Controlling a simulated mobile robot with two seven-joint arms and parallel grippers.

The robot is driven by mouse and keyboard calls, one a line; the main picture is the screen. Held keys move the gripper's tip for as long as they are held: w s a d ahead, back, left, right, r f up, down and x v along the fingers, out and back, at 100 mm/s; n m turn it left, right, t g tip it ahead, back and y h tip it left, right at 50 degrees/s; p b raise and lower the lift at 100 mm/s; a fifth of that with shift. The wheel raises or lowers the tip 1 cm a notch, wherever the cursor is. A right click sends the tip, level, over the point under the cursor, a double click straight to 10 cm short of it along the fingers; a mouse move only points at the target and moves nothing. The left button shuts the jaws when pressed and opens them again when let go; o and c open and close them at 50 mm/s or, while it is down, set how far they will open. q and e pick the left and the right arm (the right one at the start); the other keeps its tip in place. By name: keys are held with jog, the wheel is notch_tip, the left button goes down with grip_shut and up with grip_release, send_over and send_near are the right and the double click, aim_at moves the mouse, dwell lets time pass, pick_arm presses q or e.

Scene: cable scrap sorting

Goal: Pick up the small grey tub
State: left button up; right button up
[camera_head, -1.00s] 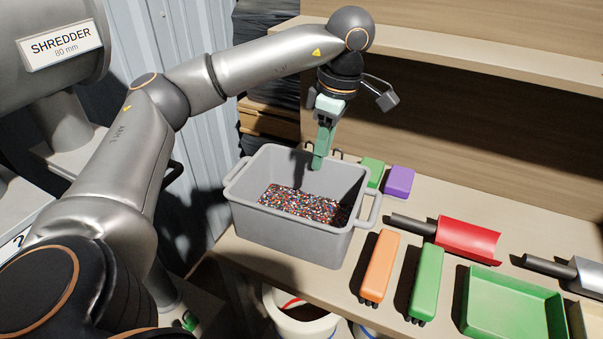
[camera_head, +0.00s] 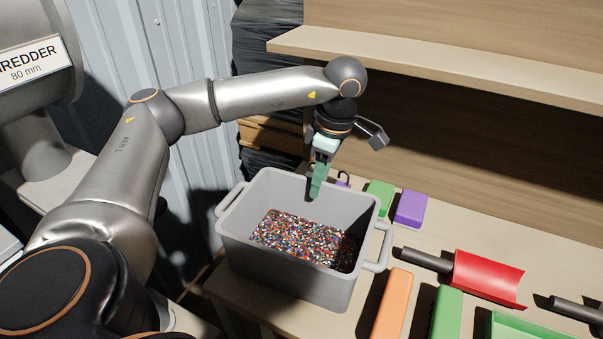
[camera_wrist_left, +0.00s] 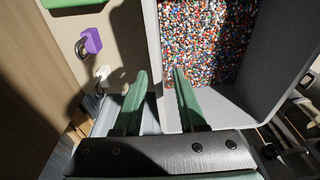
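The small grey tub (camera_head: 290,268) stands upright on the bench, with a loop handle at each end and multicoloured granules inside. It also shows in the left wrist view, where its wall (camera_wrist_left: 153,55) runs up between the finger lines. My left gripper (camera_head: 316,186) points down at the tub's far wall, and its tip overlaps the inner face. In the left wrist view my left gripper (camera_wrist_left: 160,85) has its fingers apart, one over the inside and one outside the wall. I cannot tell whether they touch it. My right gripper is not in view.
A purple padlock (camera_wrist_left: 92,41) lies behind the tub. A green block (camera_head: 380,194) and a purple block (camera_head: 410,208) lie beyond its right corner. A red scoop (camera_head: 487,277), an orange block (camera_head: 394,305) and a green block (camera_head: 446,313) lie to the right. A shelf (camera_head: 440,70) overhangs the bench.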

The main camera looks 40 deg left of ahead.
pick_arm(q)
jog(key=f, duration=0.5)
jog(key=shift+s+a+f, duration=0.15)
jog(key=shift+a+f, duration=0.15)
jog(key=shift+c, duration=0.2)
grip_shut()
jog(key=shift+r, duration=0.15)
dwell(0.9)
